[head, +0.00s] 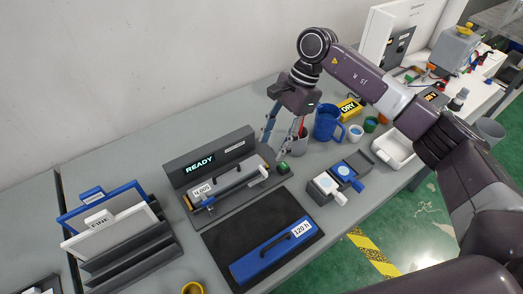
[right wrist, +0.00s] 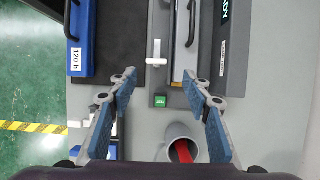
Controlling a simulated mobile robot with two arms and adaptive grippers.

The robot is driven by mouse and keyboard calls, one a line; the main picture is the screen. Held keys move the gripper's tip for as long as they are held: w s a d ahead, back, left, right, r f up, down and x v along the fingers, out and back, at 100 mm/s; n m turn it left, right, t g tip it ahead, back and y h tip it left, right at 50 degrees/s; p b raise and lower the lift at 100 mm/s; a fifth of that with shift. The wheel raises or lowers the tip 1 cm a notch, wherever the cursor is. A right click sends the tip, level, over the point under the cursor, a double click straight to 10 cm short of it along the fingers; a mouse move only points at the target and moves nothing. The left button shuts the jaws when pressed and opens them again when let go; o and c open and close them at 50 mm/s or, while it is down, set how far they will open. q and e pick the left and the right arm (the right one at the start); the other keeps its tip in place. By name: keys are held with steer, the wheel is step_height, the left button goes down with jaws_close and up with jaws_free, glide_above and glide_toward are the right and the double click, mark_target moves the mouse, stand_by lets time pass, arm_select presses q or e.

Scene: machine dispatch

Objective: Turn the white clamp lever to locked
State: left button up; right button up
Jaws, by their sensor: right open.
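The white clamp lever (right wrist: 155,52) shows in the right wrist view as a small T shape on the grey base of the machine with the READY display (head: 200,165). In the head view the lever is small, near the machine's right end (head: 264,171). A green button (right wrist: 160,101) sits close to it; the button also shows in the head view (head: 283,168). My right gripper (head: 281,142) is open and empty above that end, pointing down. In the right wrist view the lever lies just beyond the gap between its fingertips (right wrist: 159,75), apart from them. My left gripper is not in view.
A cup with a red item (right wrist: 183,146) stands close to the right gripper's fingers. A blue mug (head: 327,123) and small cups are to the right. A blue block labelled 120 h (head: 270,256) lies on a black mat in front. File racks (head: 115,235) stand left.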

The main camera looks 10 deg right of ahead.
mark_target(264, 169)
steer(key=f+p, duration=0.1)
steer(key=s+a+f, duration=0.1)
steer(key=s+f+p, duration=0.1)
steer(key=shift+a+f+p, duration=0.3)
steer(key=shift+a, duration=0.1)
steer(key=shift+p+x, duration=0.4)
steer(key=shift+x, duration=0.75)
steer(key=shift+w+f, duration=0.3)
steer(key=shift+f, duration=0.3)
steer(key=c, duration=0.4)
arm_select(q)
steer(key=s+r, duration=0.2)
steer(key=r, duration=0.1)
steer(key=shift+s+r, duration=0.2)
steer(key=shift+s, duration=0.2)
arm_select(e)
steer(key=c, duration=0.8)
